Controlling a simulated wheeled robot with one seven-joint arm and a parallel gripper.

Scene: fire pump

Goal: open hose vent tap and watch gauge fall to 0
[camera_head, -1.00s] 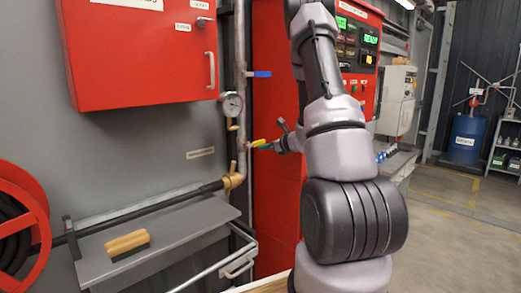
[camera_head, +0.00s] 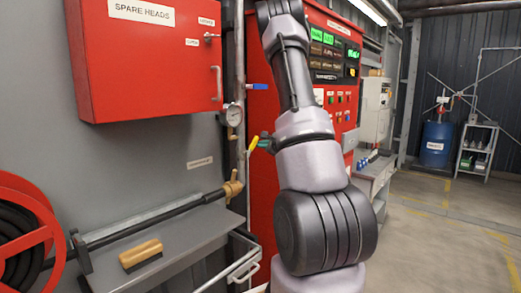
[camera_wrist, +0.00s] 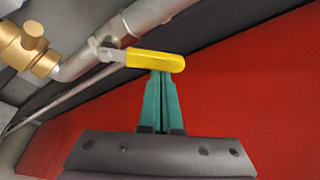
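The hose vent tap has a yellow lever (camera_head: 253,143) on the vertical pipe, slanting up to the right. In the wrist view the yellow lever (camera_wrist: 155,61) lies across the tips of my green fingers. My gripper (camera_wrist: 162,76) has its fingers together, with only a thin line between them, and the tips meet the lever's edge near its free end. They appear to press against it rather than straddle it. My gripper (camera_head: 263,143) is right of the lever in the head view. The round gauge (camera_head: 232,115) is above the tap; its needle is too small to read.
A blue lever (camera_head: 257,87) is higher on the pipe. A brass valve (camera_head: 233,187) joins the hose pipe below. A red cabinet (camera_head: 145,60) hangs left and a red control panel (camera_head: 335,60) stands behind my arm.

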